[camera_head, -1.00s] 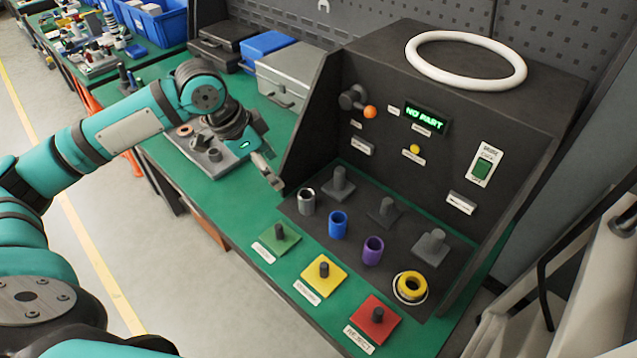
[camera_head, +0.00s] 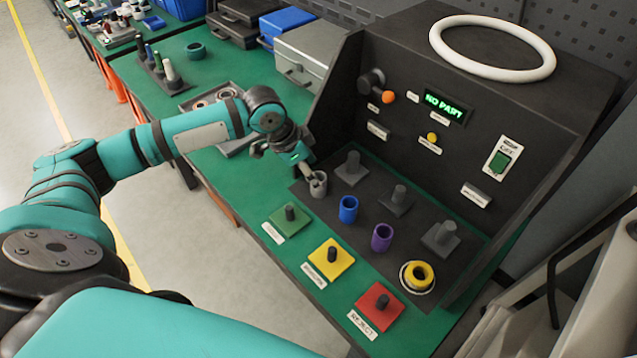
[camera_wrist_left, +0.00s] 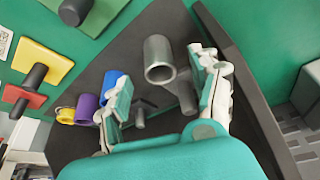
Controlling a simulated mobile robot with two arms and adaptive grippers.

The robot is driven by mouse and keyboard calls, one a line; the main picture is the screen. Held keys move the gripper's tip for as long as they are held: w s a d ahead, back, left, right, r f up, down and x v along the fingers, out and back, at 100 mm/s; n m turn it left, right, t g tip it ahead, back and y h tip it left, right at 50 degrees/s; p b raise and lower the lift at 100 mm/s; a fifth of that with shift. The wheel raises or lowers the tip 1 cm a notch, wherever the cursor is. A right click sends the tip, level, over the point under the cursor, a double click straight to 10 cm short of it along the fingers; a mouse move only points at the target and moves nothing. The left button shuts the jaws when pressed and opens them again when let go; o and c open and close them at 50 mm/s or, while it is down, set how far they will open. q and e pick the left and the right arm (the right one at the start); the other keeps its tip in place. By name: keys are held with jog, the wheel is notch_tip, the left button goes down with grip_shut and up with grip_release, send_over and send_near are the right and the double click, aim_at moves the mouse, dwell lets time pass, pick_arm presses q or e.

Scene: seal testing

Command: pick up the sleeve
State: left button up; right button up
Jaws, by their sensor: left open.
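A grey metal sleeve (camera_head: 318,185) stands upright on the dark fixture base, left of a blue sleeve (camera_head: 348,209) and a purple sleeve (camera_head: 381,237). My left gripper (camera_head: 310,171) is open and low at the grey sleeve, partly covering it in the head view. In the left wrist view the grey sleeve (camera_wrist_left: 159,62) shows between and just beyond the two open fingers (camera_wrist_left: 166,78). I cannot tell whether a finger touches it. The blue sleeve (camera_wrist_left: 114,84) and purple sleeve (camera_wrist_left: 87,108) are beside the left finger. My right gripper is not in view.
Grey pegs (camera_head: 351,168) stand behind the sleeves, before the dark panel with a "NO PART" display (camera_head: 444,107). Green (camera_head: 290,218), yellow (camera_head: 331,260) and red (camera_head: 378,306) peg plates line the front. A yellow ring part (camera_head: 418,275) sits at the right.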

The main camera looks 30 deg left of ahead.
pick_arm(q)
jog(key=x, duration=0.4)
jog(key=shift+d+r+p, duration=0.1)
jog(key=shift+p, duration=0.2)
jog(key=shift+w+d+f, duration=0.1)
jog(key=shift+w+f, duration=0.05)
jog(key=shift+f, duration=0.35)
grip_shut()
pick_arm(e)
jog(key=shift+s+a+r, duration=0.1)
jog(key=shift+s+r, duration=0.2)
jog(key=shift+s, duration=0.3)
